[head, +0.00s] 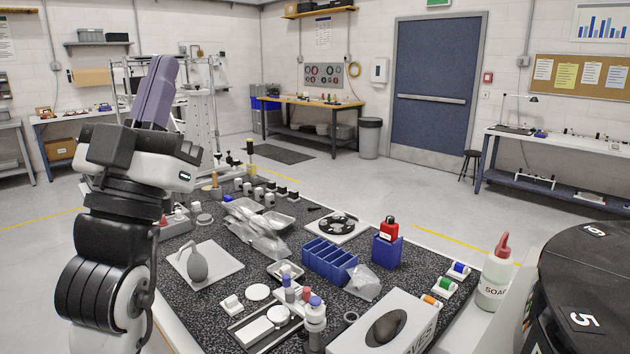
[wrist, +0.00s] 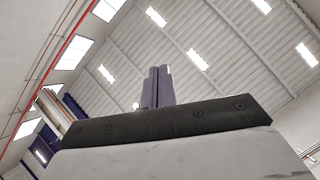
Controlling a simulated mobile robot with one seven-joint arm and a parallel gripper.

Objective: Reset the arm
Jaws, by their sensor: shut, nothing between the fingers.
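My arm stands at the left of the head view, folded upward beside the dark speckled bench top (head: 345,222). My gripper (head: 165,62) points up, with its purple fingers together and nothing between them. In the wrist view the two fingers (wrist: 158,86) are side by side against the ceiling. The gripper is well above the bench and touches nothing that I can see. My arm hides part of the room and the left end of the bench.
A dark round drum (head: 585,285) stands at right. The floor beyond is open.

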